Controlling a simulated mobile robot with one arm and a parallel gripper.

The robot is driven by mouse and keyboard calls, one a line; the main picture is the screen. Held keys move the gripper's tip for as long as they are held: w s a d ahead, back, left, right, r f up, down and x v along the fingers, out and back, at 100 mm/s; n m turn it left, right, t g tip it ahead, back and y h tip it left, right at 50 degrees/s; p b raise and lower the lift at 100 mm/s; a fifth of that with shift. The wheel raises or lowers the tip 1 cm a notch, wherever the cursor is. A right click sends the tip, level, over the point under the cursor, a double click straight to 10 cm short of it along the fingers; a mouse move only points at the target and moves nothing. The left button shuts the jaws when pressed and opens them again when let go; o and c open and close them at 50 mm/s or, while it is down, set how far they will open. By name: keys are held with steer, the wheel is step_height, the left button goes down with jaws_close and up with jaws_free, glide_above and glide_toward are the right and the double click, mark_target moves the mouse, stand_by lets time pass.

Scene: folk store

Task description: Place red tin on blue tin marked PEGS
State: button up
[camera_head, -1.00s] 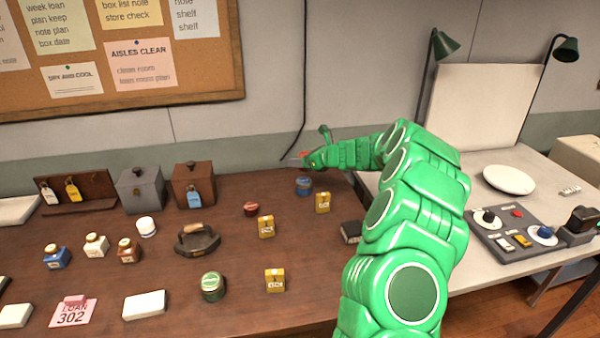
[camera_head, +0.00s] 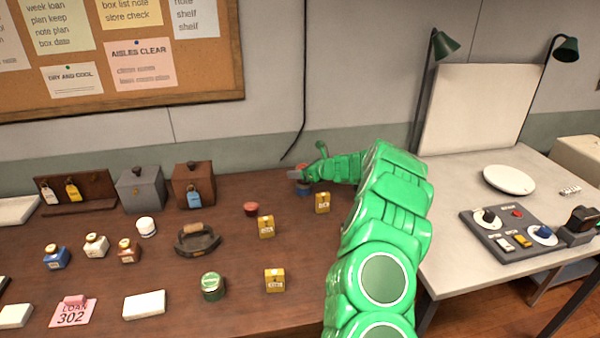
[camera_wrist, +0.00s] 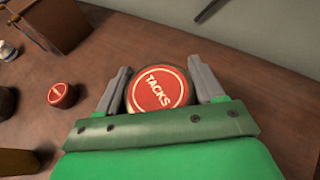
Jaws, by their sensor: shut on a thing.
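A red tin (camera_wrist: 158,88) with TACKS on its lid sits between the two grey fingers of my gripper (camera_wrist: 160,85) in the wrist view. In the head view, my gripper (camera_head: 302,172) holds it right above the blue tin (camera_head: 304,189) at the back of the brown table. Only part of the blue tin shows below the gripper. I cannot tell whether the tins touch. The blue tin is hidden in the wrist view, and its marking is not readable.
A second red tin (camera_head: 251,209) stands to the left; it also shows in the wrist view (camera_wrist: 62,94). Yellow boxes (camera_head: 322,203) (camera_head: 266,227) stand close by. A brown box (camera_head: 193,186) stands further left near the wall. A black cable (camera_head: 304,80) hangs behind.

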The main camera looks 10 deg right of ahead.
steer(key=shift+f, duration=0.25)
steer(key=shift+f, duration=0.1)
steer(key=o, duration=1.1)
